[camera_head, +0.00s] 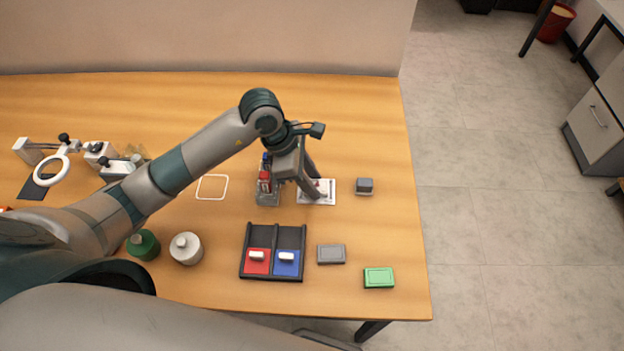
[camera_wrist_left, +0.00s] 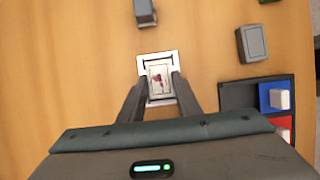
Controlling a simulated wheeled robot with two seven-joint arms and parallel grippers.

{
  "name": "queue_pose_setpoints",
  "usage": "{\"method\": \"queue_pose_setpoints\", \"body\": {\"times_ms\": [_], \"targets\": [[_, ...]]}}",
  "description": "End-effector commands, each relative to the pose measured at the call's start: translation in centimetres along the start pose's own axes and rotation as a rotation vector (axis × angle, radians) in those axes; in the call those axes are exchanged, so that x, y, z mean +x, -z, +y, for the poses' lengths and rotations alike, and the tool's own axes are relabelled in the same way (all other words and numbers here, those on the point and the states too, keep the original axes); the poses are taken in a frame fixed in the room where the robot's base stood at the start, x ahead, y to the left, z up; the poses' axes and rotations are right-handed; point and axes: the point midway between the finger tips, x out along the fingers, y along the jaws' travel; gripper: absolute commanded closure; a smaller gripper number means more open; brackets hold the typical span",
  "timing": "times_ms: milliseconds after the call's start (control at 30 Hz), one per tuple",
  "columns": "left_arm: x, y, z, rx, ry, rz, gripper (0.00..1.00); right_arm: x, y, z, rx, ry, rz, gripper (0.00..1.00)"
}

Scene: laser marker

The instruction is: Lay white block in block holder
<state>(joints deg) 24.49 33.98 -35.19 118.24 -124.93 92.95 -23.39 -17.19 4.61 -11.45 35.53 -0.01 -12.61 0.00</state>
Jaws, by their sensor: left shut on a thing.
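My left gripper (camera_head: 317,192) is shut on a pale white block (camera_wrist_left: 158,82) with a reddish mark on its upper face. In the left wrist view the block lies between the two finger tips. Under it is the block holder (camera_wrist_left: 143,66), a white plate with dark corner marks; in the head view the plate (camera_head: 329,199) shows around the finger tips. The block appears over the plate; I cannot tell whether it touches. The fingers hide part of both. My right gripper is not in view.
A black tray (camera_head: 275,237) with red and blue pads stands nearer me. A grey box (camera_head: 331,254), a green box (camera_head: 379,278) and a small grey block (camera_head: 364,186) lie to the right. A clear rack (camera_head: 268,198) of bottles stands close left of the gripper.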

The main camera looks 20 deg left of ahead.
Motion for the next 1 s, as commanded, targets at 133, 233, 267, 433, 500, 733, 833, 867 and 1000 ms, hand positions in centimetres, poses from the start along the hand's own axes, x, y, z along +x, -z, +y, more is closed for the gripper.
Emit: {"method": "queue_pose_setpoints", "body": {"times_ms": [133, 233, 267, 433, 500, 733, 833, 867, 1000], "targets": [[0.12, 0.06, 0.03, 0.0, -0.001, 0.0, 0.91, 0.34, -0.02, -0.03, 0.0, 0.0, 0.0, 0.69], [0.15, 0.07, 0.05, 0.0, -0.001, 0.0, 0.91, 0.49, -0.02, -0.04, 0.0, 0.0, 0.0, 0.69], [0.15, 0.07, 0.06, 0.0, -0.001, 0.0, 0.91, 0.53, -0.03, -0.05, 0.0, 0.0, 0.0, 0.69], [0.13, 0.04, 0.06, 0.0, -0.001, 0.0, 0.91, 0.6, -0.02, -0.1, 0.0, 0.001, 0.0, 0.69], [0.12, 0.04, 0.05, 0.0, -0.001, 0.0, 0.91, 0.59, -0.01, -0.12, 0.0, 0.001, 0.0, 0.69], [0.12, 0.03, 0.04, 0.0, -0.001, 0.0, 0.91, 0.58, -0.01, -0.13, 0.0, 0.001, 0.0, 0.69], [0.13, 0.03, 0.03, 0.0, -0.001, 0.0, 0.55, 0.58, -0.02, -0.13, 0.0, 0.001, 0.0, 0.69], [0.13, 0.03, 0.03, 0.0, -0.001, 0.0, 0.48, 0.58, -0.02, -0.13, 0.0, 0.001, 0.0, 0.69], [0.13, 0.04, 0.03, 0.0, 0.0, 0.0, 0.48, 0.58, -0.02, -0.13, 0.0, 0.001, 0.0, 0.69]]}}
